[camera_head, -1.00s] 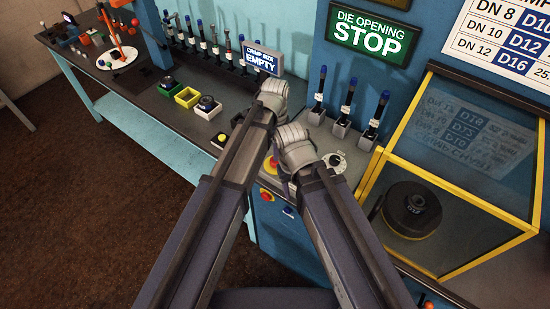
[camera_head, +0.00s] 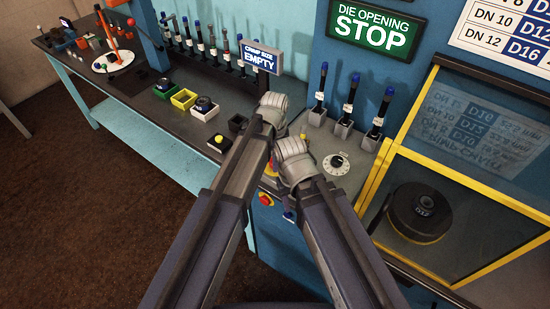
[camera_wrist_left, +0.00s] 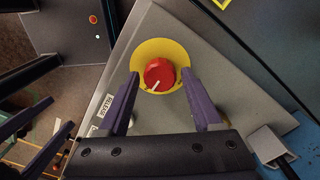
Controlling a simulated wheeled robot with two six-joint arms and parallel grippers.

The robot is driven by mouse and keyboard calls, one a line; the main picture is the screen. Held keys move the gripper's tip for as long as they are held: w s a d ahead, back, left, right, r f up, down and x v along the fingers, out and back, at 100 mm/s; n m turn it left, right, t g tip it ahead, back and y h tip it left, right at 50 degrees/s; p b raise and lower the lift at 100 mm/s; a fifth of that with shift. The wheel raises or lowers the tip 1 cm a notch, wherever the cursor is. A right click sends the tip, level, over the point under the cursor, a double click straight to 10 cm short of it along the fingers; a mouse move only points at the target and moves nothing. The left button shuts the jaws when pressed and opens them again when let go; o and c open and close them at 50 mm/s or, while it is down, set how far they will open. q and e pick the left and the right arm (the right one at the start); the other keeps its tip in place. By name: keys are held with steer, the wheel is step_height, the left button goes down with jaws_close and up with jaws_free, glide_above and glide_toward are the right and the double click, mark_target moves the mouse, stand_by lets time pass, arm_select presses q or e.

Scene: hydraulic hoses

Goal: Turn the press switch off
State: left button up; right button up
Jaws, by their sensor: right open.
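The press switch is a red rotary knob (camera_wrist_left: 160,75) with a white pointer line on a yellow disc (camera_wrist_left: 150,51) on a sloped grey panel. In the left wrist view my left gripper (camera_wrist_left: 160,72) is open, with one purple finger on each side of the knob. I cannot tell whether they touch it. My right gripper (camera_wrist_left: 60,103) shows open and empty at the left of the left wrist view.
A white dial with a black knob (camera_head: 337,163) and blue-handled levers (camera_head: 349,103) stand right of my wrists. A red button (camera_head: 265,199) is on the front face below. A yellow-framed guard (camera_head: 370,193) closes the right side. Small bins (camera_head: 183,98) stand on the left bench.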

arm_select(q)
jaws_close()
stand_by(0.3)
steer(key=n, duration=0.8)
steer(key=shift+n, duration=0.4)
steer(key=n, duration=0.4)
steer(key=shift+n, duration=2.5)
